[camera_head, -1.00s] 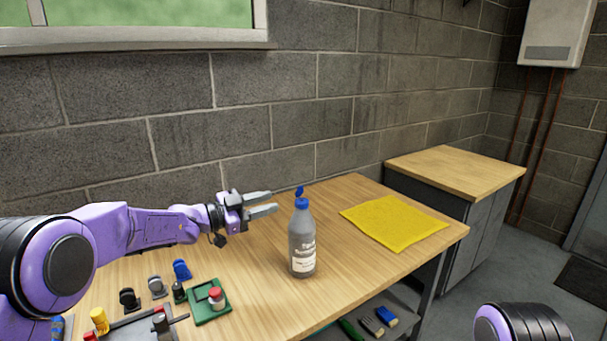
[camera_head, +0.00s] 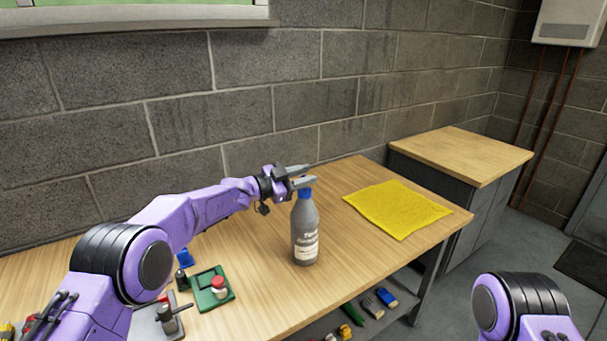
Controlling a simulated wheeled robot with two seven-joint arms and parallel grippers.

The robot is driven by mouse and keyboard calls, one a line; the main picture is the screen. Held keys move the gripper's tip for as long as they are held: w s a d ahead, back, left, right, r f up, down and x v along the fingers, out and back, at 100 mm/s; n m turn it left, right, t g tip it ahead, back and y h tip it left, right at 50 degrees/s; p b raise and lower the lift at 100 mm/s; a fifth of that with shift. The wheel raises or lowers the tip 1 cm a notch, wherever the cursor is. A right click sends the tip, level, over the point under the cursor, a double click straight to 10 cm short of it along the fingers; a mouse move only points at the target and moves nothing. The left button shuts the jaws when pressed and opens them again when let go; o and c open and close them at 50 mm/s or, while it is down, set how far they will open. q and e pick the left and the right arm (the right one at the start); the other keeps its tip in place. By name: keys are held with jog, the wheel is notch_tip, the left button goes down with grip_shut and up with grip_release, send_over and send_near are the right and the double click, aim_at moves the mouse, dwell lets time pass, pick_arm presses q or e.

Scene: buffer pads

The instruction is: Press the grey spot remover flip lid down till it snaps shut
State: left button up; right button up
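The grey spot remover bottle (camera_head: 305,232) stands upright on the wooden workbench, with a white label on its front. Its blue cap (camera_head: 304,193) shows just under my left gripper's fingers; the flip lid itself is hidden behind them. My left gripper (camera_head: 304,176) reaches in from the left, its two grey fingers over the top of the bottle. A narrow gap shows between the fingers, but how far apart they are is hard to tell. I cannot tell whether they touch the lid. My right gripper is out of view; only part of my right arm shows at the lower right.
A yellow cloth (camera_head: 397,209) lies on the bench right of the bottle. A green tray (camera_head: 212,289) with a red-topped piece and small tools are at the front left. A lower shelf holds several items. A cabinet (camera_head: 460,155) stands beyond the bench.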

pick_arm(q)
jog(key=shift+s+r, duration=0.2)
jog(key=shift+s, duration=0.05)
jog(key=shift+w+f, duration=0.1)
grip_shut()
jog(key=shift+f, duration=0.15)
jog(key=m+b, duration=0.1)
jog(key=b, duration=0.1)
jog(key=s+f+m+b, duration=0.1)
jog(key=m+b, duration=0.1)
jog(key=b, duration=0.1)
jog(key=d+m+b, duration=0.1)
jog(key=m+b, duration=0.1)
jog(key=b, duration=0.1)
jog(key=shift+s+d+f, duration=0.1)
jog(key=shift+s+f, duration=0.05)
jog(key=shift+f, duration=0.2)
jog(key=shift+m, duration=0.3)
jog(key=shift+r, duration=0.3)
grip_release()
jog(key=shift+s, duration=0.1)
